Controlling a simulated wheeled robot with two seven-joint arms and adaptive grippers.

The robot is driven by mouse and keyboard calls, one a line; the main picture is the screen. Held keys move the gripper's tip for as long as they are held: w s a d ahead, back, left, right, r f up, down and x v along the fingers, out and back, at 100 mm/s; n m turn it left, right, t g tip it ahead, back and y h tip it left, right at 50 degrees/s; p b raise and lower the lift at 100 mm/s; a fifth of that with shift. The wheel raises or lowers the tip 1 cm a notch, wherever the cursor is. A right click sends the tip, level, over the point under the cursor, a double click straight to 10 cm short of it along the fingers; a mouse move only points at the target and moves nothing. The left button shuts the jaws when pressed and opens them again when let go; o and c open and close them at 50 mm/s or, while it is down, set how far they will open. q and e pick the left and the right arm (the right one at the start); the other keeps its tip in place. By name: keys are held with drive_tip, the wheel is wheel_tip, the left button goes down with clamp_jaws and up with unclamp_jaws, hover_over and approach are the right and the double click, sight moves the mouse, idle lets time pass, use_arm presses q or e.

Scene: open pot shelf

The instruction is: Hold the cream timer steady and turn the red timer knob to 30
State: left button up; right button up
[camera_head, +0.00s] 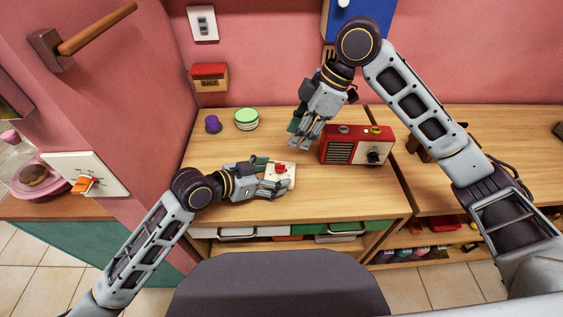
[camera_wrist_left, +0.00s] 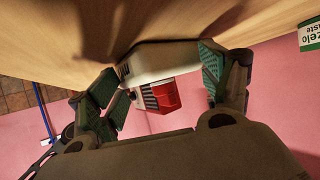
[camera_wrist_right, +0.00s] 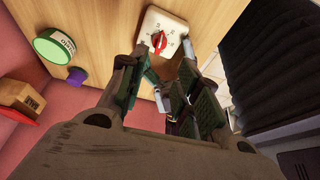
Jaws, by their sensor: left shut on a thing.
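The cream timer (camera_head: 290,183) lies on the wooden counter with its red knob (camera_head: 281,168) facing up. My left gripper (camera_head: 271,180) is shut on the timer from the left. In the left wrist view the timer body (camera_wrist_left: 165,60) sits between its two fingers. My right gripper (camera_head: 304,138) is above and behind the timer, fingers pointing down, apart from the knob. In the right wrist view its fingers are spread, with nothing between them. That view shows the timer (camera_wrist_right: 172,22) and knob (camera_wrist_right: 160,42) beyond the fingertips. The dial numbers are too small to read.
A red radio (camera_head: 342,152) stands right of the timer, close to my right gripper. A green-lidded jar (camera_head: 246,119) and a purple object (camera_head: 213,124) stand at the back left. Counter between them and the timer is clear. Shelves with trays run below the front edge.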

sight(280, 164)
drive_tip(key=shift+f, duration=0.1)
drive_tip(key=shift+x, duration=5.9)
drive_tip(key=shift+w+a, duration=0.1)
drive_tip(key=c, duration=0.7)
